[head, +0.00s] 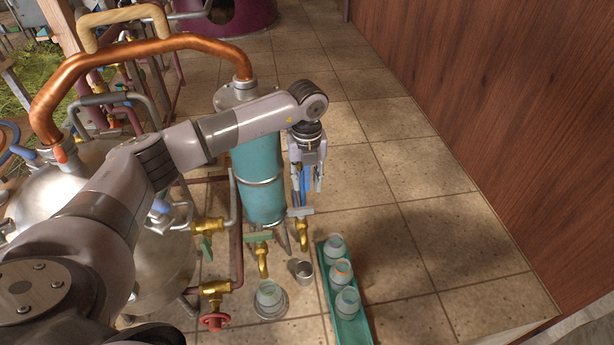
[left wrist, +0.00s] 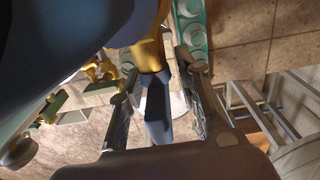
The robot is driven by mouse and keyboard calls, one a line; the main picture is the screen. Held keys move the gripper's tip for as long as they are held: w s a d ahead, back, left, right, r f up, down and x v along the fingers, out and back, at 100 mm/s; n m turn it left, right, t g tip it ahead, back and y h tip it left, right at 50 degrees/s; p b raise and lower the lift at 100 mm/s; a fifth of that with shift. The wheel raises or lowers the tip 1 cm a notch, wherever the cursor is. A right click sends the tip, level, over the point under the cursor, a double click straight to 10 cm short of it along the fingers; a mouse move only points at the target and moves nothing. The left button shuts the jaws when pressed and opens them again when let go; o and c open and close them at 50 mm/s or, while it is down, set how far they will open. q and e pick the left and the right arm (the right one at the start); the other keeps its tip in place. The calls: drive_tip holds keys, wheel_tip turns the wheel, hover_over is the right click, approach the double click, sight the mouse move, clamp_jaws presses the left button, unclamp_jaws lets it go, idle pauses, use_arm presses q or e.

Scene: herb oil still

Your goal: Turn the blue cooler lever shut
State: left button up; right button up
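The blue cooler lever (head: 308,178) stands at the right side of the teal cooler cylinder (head: 259,170). In the left wrist view, the lever (left wrist: 157,108) reaches from a brass fitting (left wrist: 148,56) into the space between my fingers. My left gripper (head: 307,184) points down at the lever in the head view. In the left wrist view, the left gripper (left wrist: 162,118) is open, with one finger on each side of the lever and visible gaps beside it. Part of the lever is hidden by the fingers in the head view. My right gripper is not in view.
Brass taps (head: 262,258) stand below the cooler. A teal tray (head: 324,282) with several jars lies on the tiles, beside a small metal cup (head: 304,270). Another jar (head: 269,295) stands nearer. A copper pipe (head: 140,46) arches above. Tiled floor (head: 420,220) at right is clear.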

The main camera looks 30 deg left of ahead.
use_arm(q)
drive_tip(key=shift+c, duration=0.5)
clamp_jaws()
